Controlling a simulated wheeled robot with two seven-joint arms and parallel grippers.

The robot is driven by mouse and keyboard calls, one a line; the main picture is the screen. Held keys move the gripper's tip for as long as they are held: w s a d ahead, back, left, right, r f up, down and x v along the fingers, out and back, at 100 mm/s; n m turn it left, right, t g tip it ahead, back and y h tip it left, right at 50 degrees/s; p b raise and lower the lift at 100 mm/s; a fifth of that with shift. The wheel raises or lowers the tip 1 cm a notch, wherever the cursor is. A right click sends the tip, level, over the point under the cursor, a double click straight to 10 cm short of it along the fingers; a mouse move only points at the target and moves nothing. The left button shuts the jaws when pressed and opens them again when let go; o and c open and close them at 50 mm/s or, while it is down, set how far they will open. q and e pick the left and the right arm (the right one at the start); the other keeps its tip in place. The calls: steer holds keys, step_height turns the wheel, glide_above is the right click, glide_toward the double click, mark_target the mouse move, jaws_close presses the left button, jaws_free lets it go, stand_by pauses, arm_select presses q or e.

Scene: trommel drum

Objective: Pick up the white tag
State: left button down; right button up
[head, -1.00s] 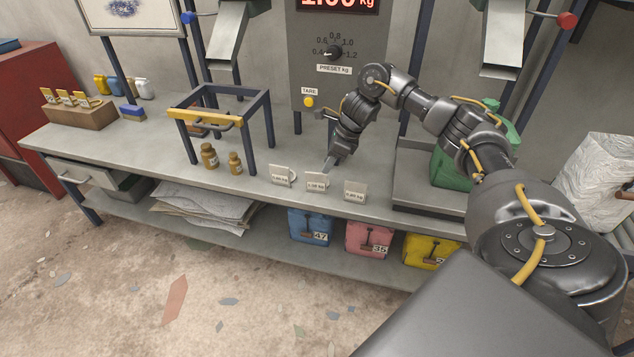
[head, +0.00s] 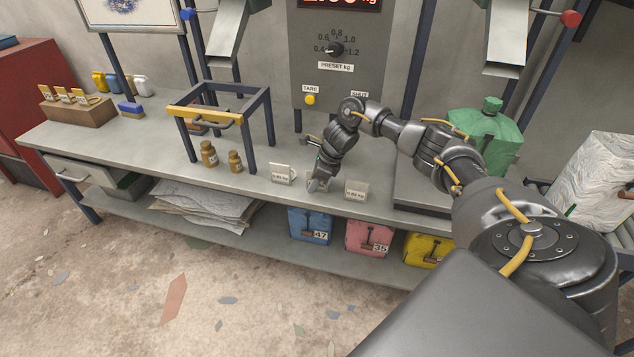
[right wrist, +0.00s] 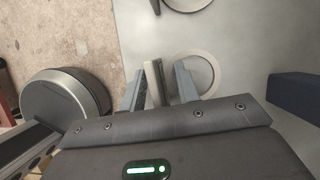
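Three small white tags with printed weights stand in a row near the bench's front edge: a left tag (head: 282,174), a middle one mostly hidden behind my gripper, and a right tag (head: 355,190). My right gripper (head: 318,184) points down at the middle tag. In the right wrist view, the fingers of my right gripper (right wrist: 160,88) are apart, with the pale upright edge of the middle tag (right wrist: 153,82) between them. A gap shows between this tag and the right finger. A pale ring (right wrist: 205,62) lies beside it. My left gripper is out of view.
Two brown bottles (head: 209,154) and a dark frame with a yellow bar (head: 205,115) stand left of the tags. A green container (head: 485,140) is at the right. Blue (head: 310,227), pink and yellow blocks sit on the lower shelf.

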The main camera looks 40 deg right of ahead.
jaws_close()
steer(key=shift+r, duration=0.1)
